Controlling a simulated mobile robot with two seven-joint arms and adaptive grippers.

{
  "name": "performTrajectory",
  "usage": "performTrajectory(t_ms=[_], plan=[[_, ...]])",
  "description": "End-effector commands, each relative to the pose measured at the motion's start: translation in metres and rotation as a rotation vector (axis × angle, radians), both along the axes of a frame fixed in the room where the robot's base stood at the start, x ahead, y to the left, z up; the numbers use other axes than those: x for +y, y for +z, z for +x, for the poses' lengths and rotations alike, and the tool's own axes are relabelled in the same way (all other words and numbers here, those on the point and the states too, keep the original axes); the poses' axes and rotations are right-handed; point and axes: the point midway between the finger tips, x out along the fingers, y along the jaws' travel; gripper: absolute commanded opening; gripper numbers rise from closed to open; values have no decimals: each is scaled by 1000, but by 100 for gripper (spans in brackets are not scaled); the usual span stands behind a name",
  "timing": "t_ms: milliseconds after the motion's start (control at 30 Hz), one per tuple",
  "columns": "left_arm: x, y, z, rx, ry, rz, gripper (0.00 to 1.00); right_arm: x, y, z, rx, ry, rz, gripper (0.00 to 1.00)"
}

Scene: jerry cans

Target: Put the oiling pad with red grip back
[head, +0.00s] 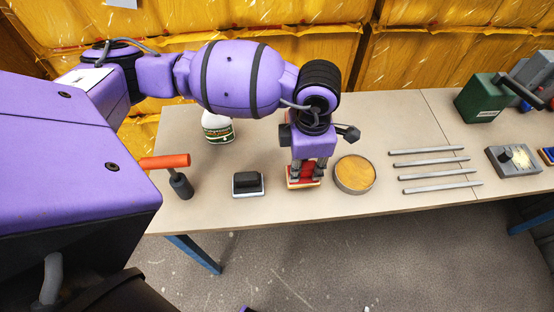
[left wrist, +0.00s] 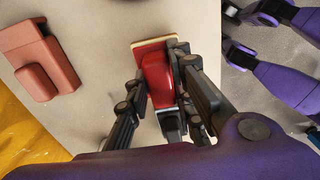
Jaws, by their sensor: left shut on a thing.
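The oiling pad with the red grip (head: 304,172) has a red handle on a pale, thin base. My left gripper (head: 308,170) points down over it, with its fingers shut on the grip. In the left wrist view the red pad (left wrist: 157,80) sits between the two fingers of the gripper (left wrist: 158,98). The pad is at or just above the table top; I cannot tell if it touches. A second pad with a black grip (head: 248,183) stands apart, to its left. A round tin with an orange-tan top (head: 355,174) is close on its right.
Several grey rods (head: 430,163) and a green box (head: 483,98) are on the right. A salmon-coloured block (left wrist: 40,62) lies toward the table's back. The front edge is close.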

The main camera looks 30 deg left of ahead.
Motion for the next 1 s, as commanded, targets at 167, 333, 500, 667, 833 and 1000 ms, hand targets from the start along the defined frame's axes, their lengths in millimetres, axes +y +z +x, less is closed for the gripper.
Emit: performTrajectory(t_ms=[167, 333, 500, 667, 833, 1000], plan=[[-1, -25, 2, -1, 0, 1, 1, -1, -3, -4, 8, 2, -2, 65], [-1, -30, 3, -5, -1, 0, 1, -1, -2, -3, 6, 3, -3, 65], [-1, -31, 3, -4, -1, 0, 1, -1, -1, -2, 3, 3, -3, 65], [-1, -33, 2, -4, -1, 0, 32, -1, 0, -2, 1, 3, -3, 65], [-1, -33, 3, -4, -1, 0, 40, -1, 0, -1, 1, 3, -3, 65], [-1, -32, 3, -4, -1, 1, 40, -1, 0, -1, 0, 3, -3, 65]])
